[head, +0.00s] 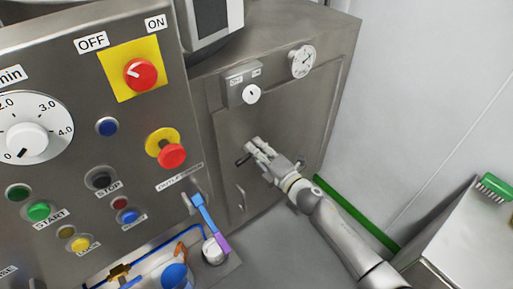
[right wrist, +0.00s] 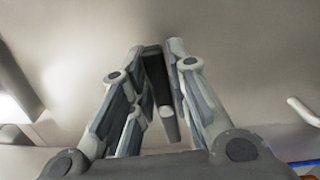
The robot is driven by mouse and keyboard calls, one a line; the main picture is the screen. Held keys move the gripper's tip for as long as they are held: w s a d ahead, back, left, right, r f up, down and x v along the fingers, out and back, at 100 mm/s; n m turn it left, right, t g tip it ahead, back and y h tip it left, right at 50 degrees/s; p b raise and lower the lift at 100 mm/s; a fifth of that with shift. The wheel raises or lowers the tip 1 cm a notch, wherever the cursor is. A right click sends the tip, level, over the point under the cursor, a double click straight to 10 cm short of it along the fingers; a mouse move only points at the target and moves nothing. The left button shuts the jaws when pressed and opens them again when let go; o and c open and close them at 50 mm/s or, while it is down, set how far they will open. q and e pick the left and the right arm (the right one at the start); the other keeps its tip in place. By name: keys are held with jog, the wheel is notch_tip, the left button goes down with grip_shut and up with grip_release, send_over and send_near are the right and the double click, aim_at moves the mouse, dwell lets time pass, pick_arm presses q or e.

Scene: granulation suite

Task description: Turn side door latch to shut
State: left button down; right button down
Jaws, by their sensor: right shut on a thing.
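The side door (head: 285,120) is a flat grey metal panel on the side of the machine. My right gripper (head: 254,151) is at this door, its arm coming in from the lower right. Its fingers are closed around the dark side door latch (head: 242,161), whose tip sticks out to the left of the fingers. In the right wrist view the latch (right wrist: 158,85) shows as a dark bar with a lighter grey end between the two fingers (right wrist: 165,52). The fingers hide part of the latch. My left gripper is not in view.
Above the latch are a small switch box (head: 244,85) and a round gauge (head: 302,62). A control panel (head: 80,130) with knobs and buttons stands close on the left. A curved door handle (head: 241,197) is below. A grey cabinet (head: 465,245) with a green brush (head: 494,187) stands at right.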

jog(key=shift+f+m, duration=0.25)
jog(key=shift+m, duration=0.75)
jog(key=c, duration=1.4)
grip_release()
jog(key=shift+o, duration=0.2)
jog(key=v, duration=1.2)
